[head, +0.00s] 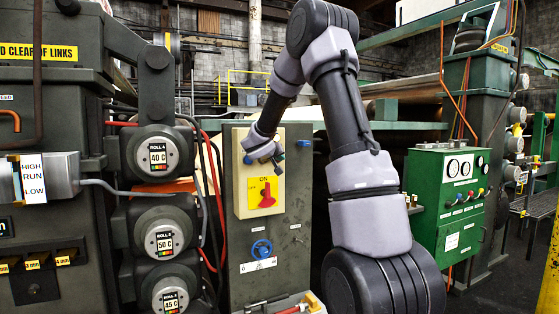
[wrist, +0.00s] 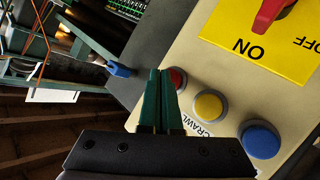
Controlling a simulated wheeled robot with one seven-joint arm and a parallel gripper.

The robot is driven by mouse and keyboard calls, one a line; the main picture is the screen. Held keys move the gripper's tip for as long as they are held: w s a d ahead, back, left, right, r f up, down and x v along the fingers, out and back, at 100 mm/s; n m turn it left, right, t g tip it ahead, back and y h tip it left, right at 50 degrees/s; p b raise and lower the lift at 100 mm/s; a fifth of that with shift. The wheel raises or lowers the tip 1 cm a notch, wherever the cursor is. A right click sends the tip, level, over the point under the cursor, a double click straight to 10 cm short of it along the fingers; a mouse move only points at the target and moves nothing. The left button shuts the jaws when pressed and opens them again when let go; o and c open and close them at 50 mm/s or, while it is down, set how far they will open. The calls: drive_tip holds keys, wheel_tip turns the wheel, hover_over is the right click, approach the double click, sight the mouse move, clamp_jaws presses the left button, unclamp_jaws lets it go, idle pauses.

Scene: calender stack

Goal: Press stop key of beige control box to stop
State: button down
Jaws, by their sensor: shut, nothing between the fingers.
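The beige control box (head: 242,203) stands upright on a grey-green cabinet, left of my arm in the head view. It also fills the right of the wrist view (wrist: 185,45). It has a red button (wrist: 178,80), partly hidden by my fingers, a yellow button (wrist: 209,106) and a blue button (wrist: 260,140). "CRAWL" is printed near the yellow one; no stop label shows. My gripper (wrist: 160,74) is shut and empty, its green fingertips beside the red button in the picture. I cannot tell whether they touch. In the head view my gripper (head: 277,158) is at the box's upper part.
A red rotary switch (head: 267,194) sits on a yellow ON/OFF plate lower on the box. A blue knob (wrist: 119,69) juts out beside the box. Roll housings (head: 157,152) and cables stand left, a green panel (head: 449,200) right.

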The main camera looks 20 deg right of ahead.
drive_tip(key=shift+w, duration=0.2)
drive_tip(key=shift+s, duration=0.1)
idle(0.4)
drive_tip(key=shift+s, duration=0.85)
drive_tip(key=shift+s+d, duration=0.15)
drive_tip(key=shift+s, duration=2.35)
